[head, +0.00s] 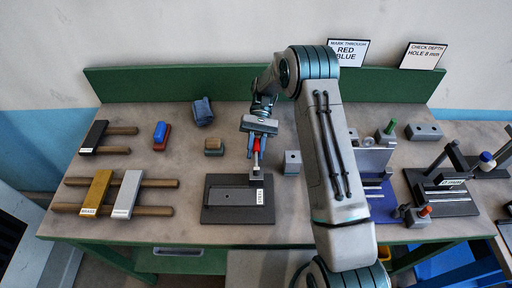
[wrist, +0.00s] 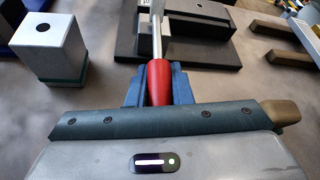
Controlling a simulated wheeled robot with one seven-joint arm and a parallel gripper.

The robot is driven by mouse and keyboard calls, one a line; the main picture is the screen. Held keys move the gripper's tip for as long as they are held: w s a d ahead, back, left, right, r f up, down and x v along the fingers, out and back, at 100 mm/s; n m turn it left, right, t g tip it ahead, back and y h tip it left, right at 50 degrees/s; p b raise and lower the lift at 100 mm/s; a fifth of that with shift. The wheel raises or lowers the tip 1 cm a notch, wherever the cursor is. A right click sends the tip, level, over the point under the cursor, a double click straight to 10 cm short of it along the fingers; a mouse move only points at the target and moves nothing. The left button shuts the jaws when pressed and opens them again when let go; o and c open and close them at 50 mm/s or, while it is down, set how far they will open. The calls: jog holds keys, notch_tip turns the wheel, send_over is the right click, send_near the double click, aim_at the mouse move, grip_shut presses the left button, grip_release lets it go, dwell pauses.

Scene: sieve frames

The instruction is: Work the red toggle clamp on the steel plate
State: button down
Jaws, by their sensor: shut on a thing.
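The red toggle clamp handle (head: 257,146) stands at the back right of the steel plate (head: 222,213), which is dark and bears a grey bar with a white label (head: 260,196). My gripper (head: 257,133) is above it, with its fingers around the handle's top. In the wrist view the red grip (wrist: 159,80) sits between my gripper's blue fingers (wrist: 159,88), and the gripper is shut on it. A metal rod (wrist: 156,38) runs from the grip to the clamp body on the plate (wrist: 125,38). Part of the grip is hidden behind the gripper housing.
A grey block with a hole (head: 292,162) stands just right of the plate. A small wood-topped block (head: 214,146) is behind it. Labelled brass (head: 97,190) and grey bars lie on wooden rails at left. Fixtures (head: 442,185) crowd the right. Bare table lies left of the plate.

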aim_at(255, 146)
jog(key=shift+f+g, duration=0.2)
jog(key=shift+g, duration=0.1)
jog(key=c, duration=1.3)
grip_release()
jog(key=shift+r+b, duration=0.35)
jog(key=shift+r, duration=0.2)
notch_tip(255, 146, up, 3)
jog(key=shift+f+b, duration=0.1)
jog(key=shift+b, duration=0.4)
jog(key=s+d+r, duration=0.1)
jog(key=d+r, duration=0.1)
jog(key=d, duration=0.1)
jog(key=d+r+b, duration=0.1)
jog(key=d+r, duration=0.1)
jog(key=d, duration=0.2)
jog(key=s+d+r, duration=0.1)
jog(key=d+r, duration=0.2)
jog(key=d, duration=0.1)
jog(key=shift+s+d+b, duration=0.2)
jog(key=shift+s+b, duration=0.1)
jog(key=shift+b, duration=0.05)
jog(key=shift+r, duration=0.15)
